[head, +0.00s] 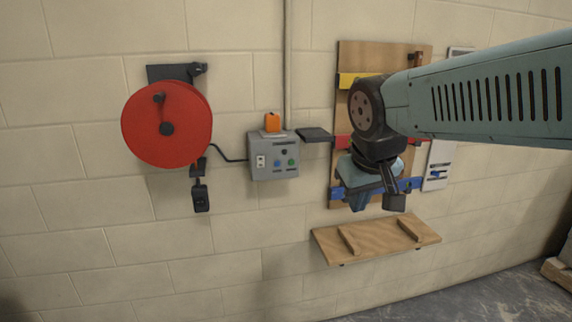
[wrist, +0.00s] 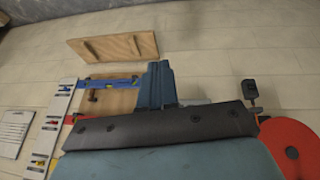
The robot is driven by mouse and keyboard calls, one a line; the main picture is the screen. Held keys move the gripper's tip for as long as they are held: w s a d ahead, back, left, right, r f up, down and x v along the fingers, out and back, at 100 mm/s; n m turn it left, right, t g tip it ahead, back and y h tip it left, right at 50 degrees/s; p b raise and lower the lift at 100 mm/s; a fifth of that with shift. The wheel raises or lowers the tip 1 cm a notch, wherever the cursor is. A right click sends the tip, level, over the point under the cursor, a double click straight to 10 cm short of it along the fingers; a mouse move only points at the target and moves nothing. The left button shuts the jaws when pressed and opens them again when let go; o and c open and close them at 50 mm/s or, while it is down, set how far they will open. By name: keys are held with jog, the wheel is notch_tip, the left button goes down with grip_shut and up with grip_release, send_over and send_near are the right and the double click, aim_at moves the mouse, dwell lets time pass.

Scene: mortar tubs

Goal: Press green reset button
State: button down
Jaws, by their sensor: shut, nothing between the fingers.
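The grey control box (head: 262,145) is fixed to the block wall, left of my gripper in the head view. Its front carries the green button (head: 291,162) at the right, a blue button (head: 278,164) beside it and a pale switch plate (head: 261,161) at the left. A dark round part sits above the buttons. My gripper (head: 358,202) is shut and empty. It hangs in front of the wooden tool board, apart from the box. In the wrist view my gripper (wrist: 158,72) shows its closed fingers; the box and green button cannot be made out there.
A red hose reel (head: 180,140) is left of the box, with a black handset (head: 201,197) below. An orange item (head: 272,122) sits on the box. A dark shelf (head: 314,134) juts out at its right. The wooden board (head: 350,55) and wooden shelf (head: 380,238) are near my gripper.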

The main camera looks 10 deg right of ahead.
aim_at(292, 162)
jog(key=w+d+f+n+h, duration=0.2)
jog(key=w+d+n+h, duration=0.15)
jog(key=w, duration=0.35)
jog(key=w+d+f+n+h, duration=0.2)
jog(key=w+d+n+h, duration=0.1)
jog(key=w+h, duration=0.3)
jog(key=w+a+f+n+t, duration=0.3)
jog(key=w+a+n, duration=0.1)
jog(key=w, duration=0.4)
jog(key=w+a+f+n+t, duration=0.2)
jog(key=w+a+n+t, duration=0.1)
jog(key=w, duration=0.6)
jog(key=shift+a+f+n, duration=0.4)
jog(key=shift+a+n, duration=0.35)
jog(key=shift+a, duration=0.2)
jog(key=shift+w, duration=4.35)
jog(key=shift+w, duration=0.1)
jog(key=shift+w+r, duration=0.1)
jog(key=shift+w, duration=0.2)
